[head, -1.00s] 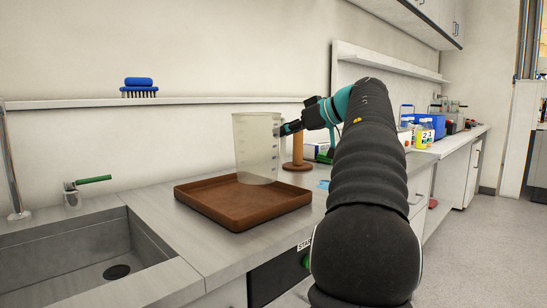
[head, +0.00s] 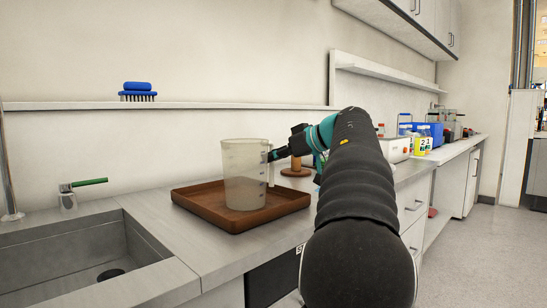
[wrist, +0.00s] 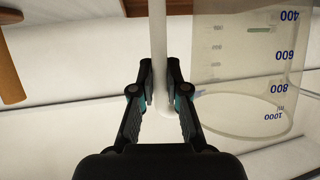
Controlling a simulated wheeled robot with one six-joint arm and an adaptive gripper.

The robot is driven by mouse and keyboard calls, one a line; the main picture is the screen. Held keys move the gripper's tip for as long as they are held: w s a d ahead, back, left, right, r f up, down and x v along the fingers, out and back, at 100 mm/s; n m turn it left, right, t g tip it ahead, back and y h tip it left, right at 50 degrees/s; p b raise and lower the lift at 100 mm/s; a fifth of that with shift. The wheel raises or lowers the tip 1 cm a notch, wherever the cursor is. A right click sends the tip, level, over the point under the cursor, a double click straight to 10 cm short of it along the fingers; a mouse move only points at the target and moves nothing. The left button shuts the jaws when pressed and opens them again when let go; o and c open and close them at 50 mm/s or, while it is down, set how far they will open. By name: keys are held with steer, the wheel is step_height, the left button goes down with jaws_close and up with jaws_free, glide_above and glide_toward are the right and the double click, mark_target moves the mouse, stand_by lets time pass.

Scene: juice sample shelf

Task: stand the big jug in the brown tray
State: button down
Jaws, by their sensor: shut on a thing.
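The big jug (head: 243,170) is translucent, with blue volume marks. In the head view it is upright inside the brown tray (head: 205,212), its base low and seeming to meet the tray floor; a small gap cannot be ruled out. My gripper (head: 275,154) is at the jug's right side. In the wrist view my gripper (wrist: 160,78) is shut on the jug's pale handle (wrist: 158,35), with the jug's marked wall (wrist: 235,65) to the right.
A sink (head: 75,265) with a green-handled tap (head: 85,184) lies left of the tray. A wooden stand (head: 296,165) is behind it to the right. A blue brush (head: 138,91) lies on the wall shelf. Yellow-labelled bottles (head: 424,140) stand farther right.

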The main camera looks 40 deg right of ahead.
steer(key=c, duration=1.2)
jaws_free()
steer(key=shift+r, duration=0.1)
steer(key=p+v, duration=0.1)
steer(key=v, duration=1.1)
steer(key=shift+p, duration=0.4)
